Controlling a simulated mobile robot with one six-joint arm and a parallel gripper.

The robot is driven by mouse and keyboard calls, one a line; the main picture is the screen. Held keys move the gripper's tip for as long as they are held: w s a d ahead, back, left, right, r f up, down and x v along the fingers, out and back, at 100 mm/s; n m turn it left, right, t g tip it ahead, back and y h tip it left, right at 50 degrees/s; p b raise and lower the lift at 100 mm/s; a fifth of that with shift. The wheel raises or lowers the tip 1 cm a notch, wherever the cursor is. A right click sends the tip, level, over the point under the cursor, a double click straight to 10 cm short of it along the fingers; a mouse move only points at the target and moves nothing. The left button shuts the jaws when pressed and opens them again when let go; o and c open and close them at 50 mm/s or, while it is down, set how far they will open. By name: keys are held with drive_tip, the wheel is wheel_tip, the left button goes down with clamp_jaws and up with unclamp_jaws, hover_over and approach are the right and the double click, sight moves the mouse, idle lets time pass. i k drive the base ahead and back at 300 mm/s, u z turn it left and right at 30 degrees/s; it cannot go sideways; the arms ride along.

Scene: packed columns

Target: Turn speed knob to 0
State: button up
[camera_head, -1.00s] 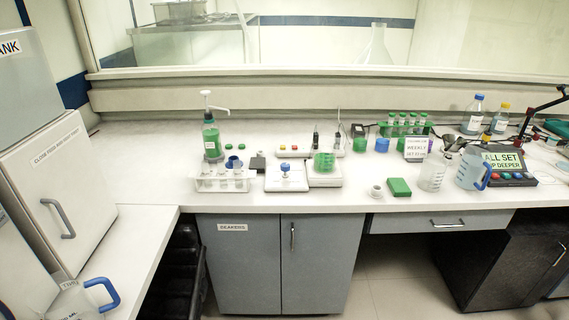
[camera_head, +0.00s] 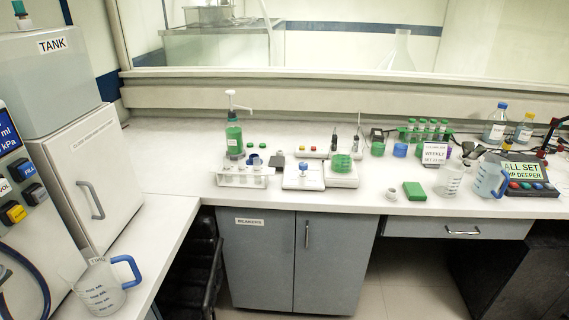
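I cannot make out a labelled speed knob in this view. Two low white bench devices stand side by side at mid-counter. The left white device (camera_head: 303,183) has a small blue part (camera_head: 304,167) on top. The right white device (camera_head: 341,182) carries a round vessel of green liquid (camera_head: 342,162). Any dial or number on them is too small to read. My gripper is not in view.
A white rack (camera_head: 242,181) and a green pump bottle (camera_head: 233,138) stand left of the devices. A green block (camera_head: 414,191), a beaker (camera_head: 451,180) and a blue-handled jug (camera_head: 489,178) stand right. A tank (camera_head: 50,85) and another jug (camera_head: 100,287) are at far left.

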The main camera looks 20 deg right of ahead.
sight(303, 166)
drive_tip(key=u, duration=0.45)
drive_tip(key=k, duration=1.35)
drive_tip(key=z, duration=0.75)
drive_tip(key=i, duration=1)
drive_tip(key=z, duration=0.1)
